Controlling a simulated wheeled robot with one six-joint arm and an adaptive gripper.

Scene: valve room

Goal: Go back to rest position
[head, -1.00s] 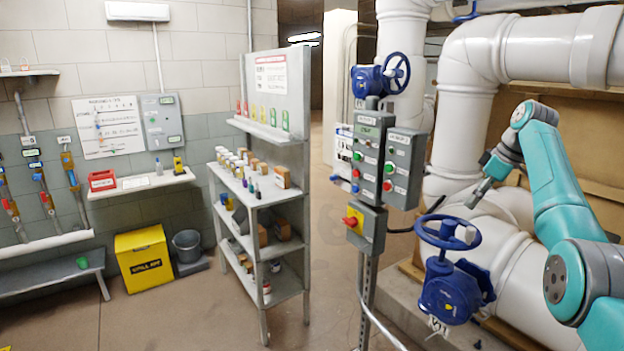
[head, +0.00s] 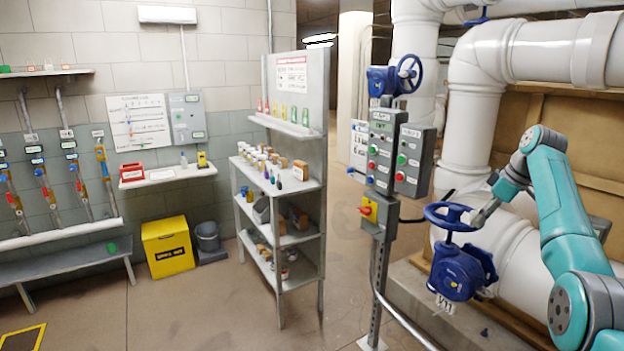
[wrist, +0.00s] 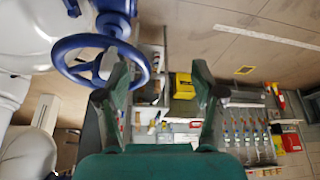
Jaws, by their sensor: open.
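My teal arm reaches in from the right in the head view. My gripper (head: 483,215) is beside the right rim of the blue handwheel (head: 449,215) on the lower valve labelled V11. In the wrist view my gripper (wrist: 158,82) is open, with nothing between its fingers. The blue wheel (wrist: 57,60) shows there at the left, its rim partly behind the left finger. I cannot tell whether finger and rim touch.
A control post with grey button boxes (head: 412,160) stands left of the valve. Large white pipes (head: 468,110) run behind the arm. A grey shelf (head: 322,200) with small bottles and boxes stands further left. Open floor (head: 200,310) lies in front of the yellow bin (head: 168,247).

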